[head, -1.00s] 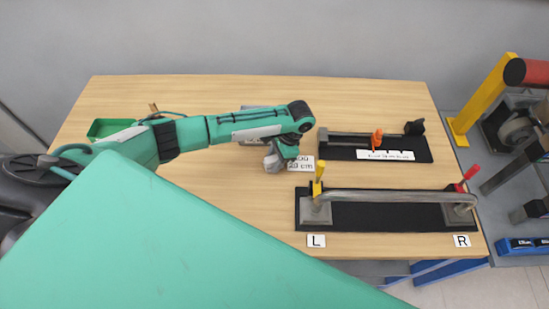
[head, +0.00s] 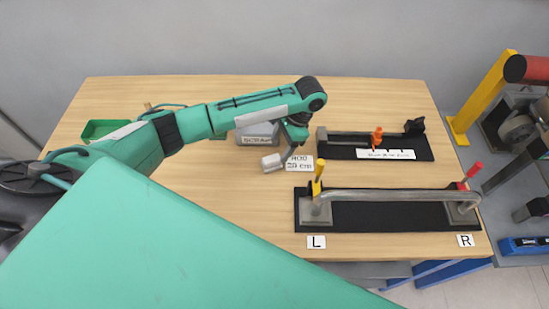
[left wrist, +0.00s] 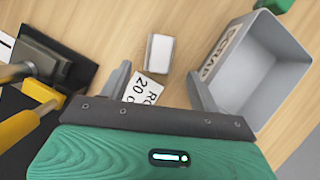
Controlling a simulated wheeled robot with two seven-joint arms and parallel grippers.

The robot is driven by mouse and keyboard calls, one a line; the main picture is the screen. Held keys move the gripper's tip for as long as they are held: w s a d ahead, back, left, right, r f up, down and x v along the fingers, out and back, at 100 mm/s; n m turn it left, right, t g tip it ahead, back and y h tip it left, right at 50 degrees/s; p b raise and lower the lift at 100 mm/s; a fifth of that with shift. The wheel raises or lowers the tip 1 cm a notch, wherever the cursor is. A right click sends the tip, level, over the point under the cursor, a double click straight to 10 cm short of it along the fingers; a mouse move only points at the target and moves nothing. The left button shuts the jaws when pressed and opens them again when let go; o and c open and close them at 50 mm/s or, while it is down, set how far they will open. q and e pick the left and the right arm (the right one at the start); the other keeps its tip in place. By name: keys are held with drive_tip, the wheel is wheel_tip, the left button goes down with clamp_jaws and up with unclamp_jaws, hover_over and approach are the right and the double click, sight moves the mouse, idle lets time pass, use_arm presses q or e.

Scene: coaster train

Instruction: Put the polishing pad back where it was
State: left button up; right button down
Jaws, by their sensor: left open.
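The polishing pad appears to be the small pale block (head: 272,163) lying on the table, left of the "ROD 20 cm" label (head: 300,163). In the left wrist view the block (left wrist: 160,54) lies flat beyond my fingertips, between their lines and apart from both. My left gripper (head: 288,154) is just above and to the right of the block, with its fingers open and empty; it also shows in the left wrist view (left wrist: 161,85). My right gripper is not in view.
A grey scrap bin (head: 257,139) stands just behind the block; its open inside shows in the left wrist view. A black fixture with an orange clamp (head: 376,138) and a long rod in a clamp stand (head: 395,196) are to the right. A green tray (head: 100,129) is far left.

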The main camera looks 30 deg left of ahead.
use_arm(q)
drive_tip(key=shift+p+v, duration=0.3)
drive_tip(key=shift+v, duration=2.25)
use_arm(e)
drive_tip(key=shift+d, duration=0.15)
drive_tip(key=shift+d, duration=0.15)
